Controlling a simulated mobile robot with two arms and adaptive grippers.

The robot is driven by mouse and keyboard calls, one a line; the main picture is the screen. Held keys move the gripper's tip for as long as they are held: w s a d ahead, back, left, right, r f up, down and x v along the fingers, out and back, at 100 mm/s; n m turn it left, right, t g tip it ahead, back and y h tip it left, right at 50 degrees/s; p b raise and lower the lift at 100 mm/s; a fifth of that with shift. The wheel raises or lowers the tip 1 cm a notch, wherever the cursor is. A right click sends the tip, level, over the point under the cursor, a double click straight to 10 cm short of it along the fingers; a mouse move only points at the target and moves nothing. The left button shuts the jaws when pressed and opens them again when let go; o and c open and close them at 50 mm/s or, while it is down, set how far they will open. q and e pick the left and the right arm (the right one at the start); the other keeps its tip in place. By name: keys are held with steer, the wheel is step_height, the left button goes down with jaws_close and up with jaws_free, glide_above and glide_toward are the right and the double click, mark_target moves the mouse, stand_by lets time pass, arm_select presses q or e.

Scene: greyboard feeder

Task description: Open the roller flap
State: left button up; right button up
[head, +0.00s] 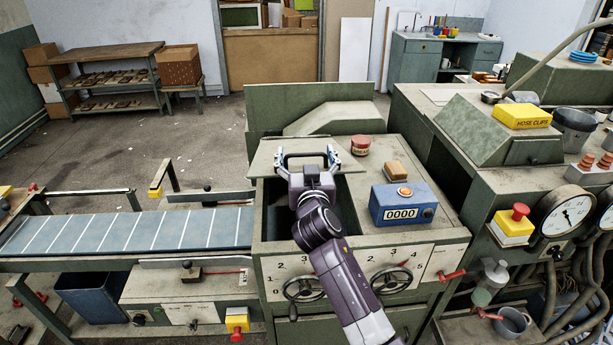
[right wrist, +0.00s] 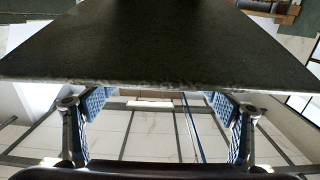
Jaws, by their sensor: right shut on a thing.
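The roller flap (head: 263,158) is a grey-green plate on top of the feeder in the middle of the head view. A dark opening (head: 346,200) shows in front of it, partly hidden by my right arm. My left gripper is not in view.
A red tin (head: 361,146), an orange-brown block (head: 395,170) and a blue counter box (head: 403,204) stand on the feeder top, right of the opening. Two handwheels (head: 391,281) are on its front. A conveyor (head: 130,230) runs off left. A machine with gauges stands right.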

arm_select(q)
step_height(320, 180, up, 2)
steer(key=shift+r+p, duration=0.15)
steer(key=shift+p, duration=0.55)
arm_select(e)
steer(key=w+r, duration=0.2)
steer(key=r, duration=0.1)
steer(key=w+r, duration=0.2)
steer(key=r, duration=0.2)
steer(key=w+r, duration=0.2)
steer(key=r, duration=0.2)
steer(key=shift+w, duration=0.3)
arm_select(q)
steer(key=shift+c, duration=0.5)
arm_select(e)
steer(key=shift+f, duration=0.1)
